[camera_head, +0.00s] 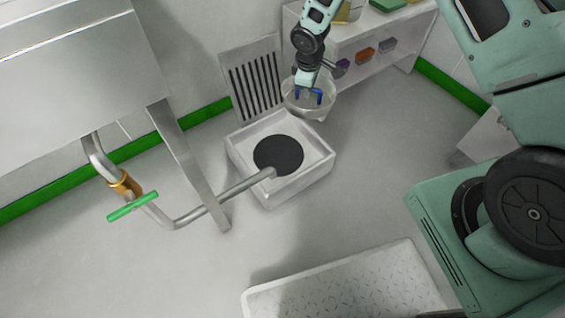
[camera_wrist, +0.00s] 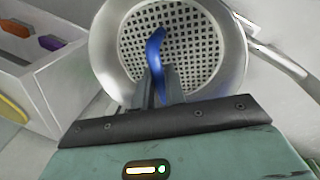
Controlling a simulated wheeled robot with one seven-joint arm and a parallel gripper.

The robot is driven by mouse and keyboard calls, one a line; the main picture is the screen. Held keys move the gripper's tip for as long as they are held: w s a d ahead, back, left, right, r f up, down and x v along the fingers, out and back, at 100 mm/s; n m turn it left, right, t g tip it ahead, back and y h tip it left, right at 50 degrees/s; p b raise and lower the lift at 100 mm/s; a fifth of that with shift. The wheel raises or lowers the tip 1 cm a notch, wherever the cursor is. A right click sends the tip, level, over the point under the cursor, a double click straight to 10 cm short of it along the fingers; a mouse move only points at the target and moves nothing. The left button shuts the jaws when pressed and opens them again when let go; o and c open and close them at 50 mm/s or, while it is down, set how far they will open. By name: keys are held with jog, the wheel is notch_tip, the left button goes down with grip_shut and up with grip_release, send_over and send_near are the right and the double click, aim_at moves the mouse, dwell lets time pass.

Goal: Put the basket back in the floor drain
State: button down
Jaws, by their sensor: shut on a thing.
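The basket (camera_head: 322,104) is a round grey metal bowl with a perforated bottom and a blue handle. It hangs in my gripper (camera_head: 309,92) behind and to the right of the floor drain. In the wrist view my gripper (camera_wrist: 160,88) is shut on the blue handle (camera_wrist: 155,48), with the basket (camera_wrist: 112,50) just past the fingers. The floor drain (camera_head: 240,152) is a raised pale square box with a round dark opening (camera_head: 278,155). The opening is uncovered, and the basket is apart from it.
A slotted grate (camera_head: 256,80) leans against the wall behind the drain. A metal pipe (camera_head: 245,185) with a green-handled valve (camera_head: 132,206) reaches over the drain's front left edge. A white shelf unit (camera_head: 405,45) stands behind right. A textured white platform (camera_head: 345,285) lies in front.

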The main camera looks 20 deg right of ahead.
jog(key=w+a+f+n+b, duration=0.2)
jog(key=f+b, duration=0.5)
jog(key=f, duration=0.4)
jog(key=w+a+f+n+y+b, duration=0.1)
jog(key=a+f+n+b, duration=0.1)
jog(key=f+n+b, duration=0.3)
jog(key=w+a+f+n+y+b, duration=0.1)
jog(key=w+a+f+n+b, duration=0.1)
jog(key=f+b, duration=0.8)
jog(key=shift+w+a+f+n+b, duration=0.15)
jog(key=shift+f+n, duration=0.3)
jog(key=shift+f, duration=1.4)
jog(key=shift+w+f+n+b, duration=0.2)
jog(key=shift+f+n, duration=0.25)
jog(key=shift+f, duration=1.4)
jog(key=shift+r, duration=0.15)
jog(key=c, duration=1.5)
grip_release()
jog(key=shift+o, duration=0.2)
